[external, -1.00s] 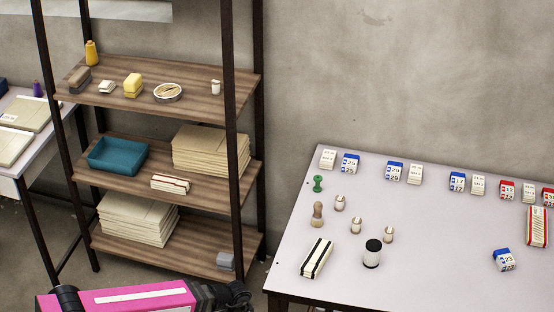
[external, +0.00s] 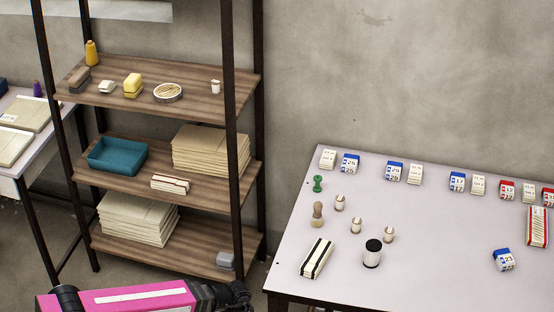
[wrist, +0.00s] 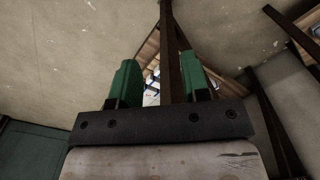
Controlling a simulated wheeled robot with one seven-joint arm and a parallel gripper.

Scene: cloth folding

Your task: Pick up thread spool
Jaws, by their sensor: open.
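On the shelf rack's top board, a yellow cone-shaped item (external: 91,53) that looks like a thread spool stands upright at the back left. A similar purple one (external: 37,89) stands on the table at the far left. Several small pale, spool-like items (external: 340,203) stand on the right table; I cannot tell whether they hold thread. My gripper (wrist: 158,62) shows in the wrist view with its two green fingers apart and nothing between them. In the external view only my pink arm shows at the bottom, well away from these items.
The shelf rack (external: 245,190) has dark posts and holds a teal bin (external: 117,155) and stacked packages.

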